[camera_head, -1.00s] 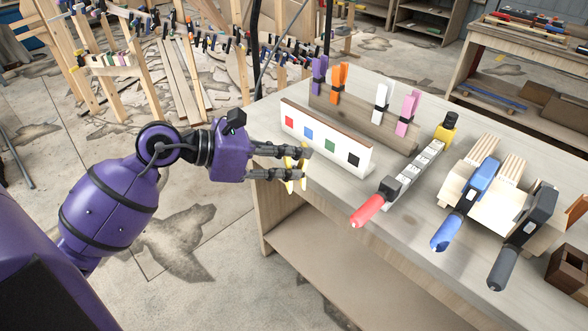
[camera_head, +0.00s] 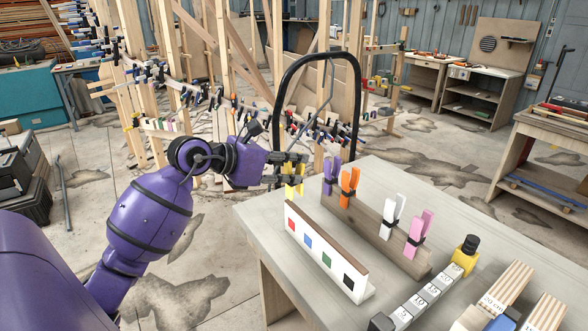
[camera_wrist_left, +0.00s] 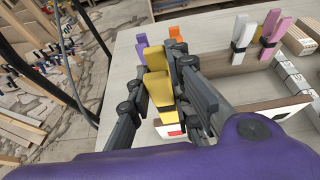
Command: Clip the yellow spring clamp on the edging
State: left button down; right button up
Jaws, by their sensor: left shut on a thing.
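The yellow spring clamp (camera_head: 292,190) is held upright in my left gripper (camera_head: 292,172). In the left wrist view, the yellow clamp (camera_wrist_left: 155,72) sits between the dark fingers of my left gripper (camera_wrist_left: 160,85). The fingers partly hide the white board (camera_wrist_left: 170,131) there. My right gripper is not in view.
Behind the board, a wooden rail (camera_head: 375,236) bears purple (camera_head: 330,178), orange (camera_head: 349,187), white (camera_head: 391,218) and pink (camera_head: 419,234) clamps. A row of numbered blocks (camera_head: 428,297) lies right of the board. The table's left part (camera_head: 262,222) is clear.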

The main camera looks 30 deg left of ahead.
pick_arm(q)
jog(key=shift+s+r, duration=0.1)
jog(key=shift+s, duration=0.05)
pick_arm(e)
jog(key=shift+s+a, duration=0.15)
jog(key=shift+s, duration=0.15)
pick_arm(q)
jog(key=shift+f, duration=0.5)
jog(key=shift+f+b, duration=0.45)
jog(key=shift+f, duration=0.15)
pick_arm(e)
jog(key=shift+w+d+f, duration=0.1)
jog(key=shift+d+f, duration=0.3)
pick_arm(q)
jog(key=shift+f, duration=0.2)
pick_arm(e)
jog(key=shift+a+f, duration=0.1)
pick_arm(q)
jog(key=shift+f+b, duration=0.55)
jog(key=shift+f, duration=0.5)
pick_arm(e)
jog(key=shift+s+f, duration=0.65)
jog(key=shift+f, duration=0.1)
